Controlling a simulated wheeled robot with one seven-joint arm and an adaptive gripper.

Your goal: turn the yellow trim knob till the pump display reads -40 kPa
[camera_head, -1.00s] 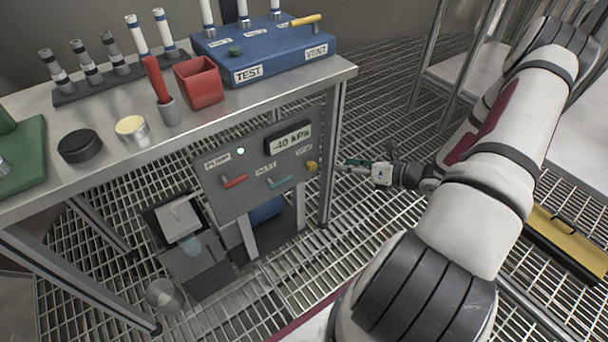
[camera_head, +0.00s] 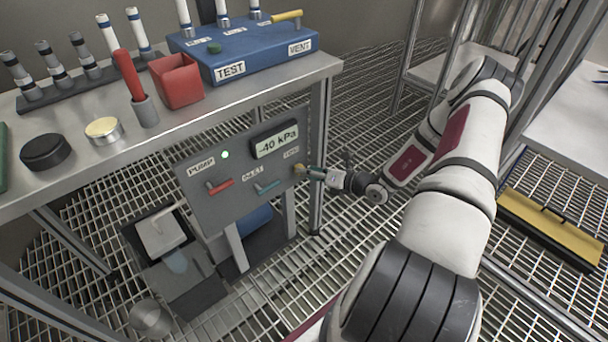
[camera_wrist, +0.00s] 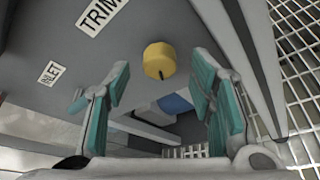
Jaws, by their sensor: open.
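The yellow trim knob (camera_wrist: 159,60) sits on the grey pump panel (camera_wrist: 130,75) below the TRIM label (camera_wrist: 101,12) in the wrist view. In the head view the knob (camera_head: 299,169) is at the panel's right side, partly hidden by my gripper (camera_head: 312,172). The pump display (camera_head: 274,139) reads -40 kPa, and a green light (camera_head: 225,154) glows beside it. In the wrist view my gripper (camera_wrist: 160,90) is open, its teal fingers spread to the left and right. The knob lies ahead of and between the fingertips, not gripped.
A steel table leg (camera_head: 319,150) stands close to my gripper. The table above holds a blue test box (camera_head: 245,45) and a red cup (camera_head: 177,80).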

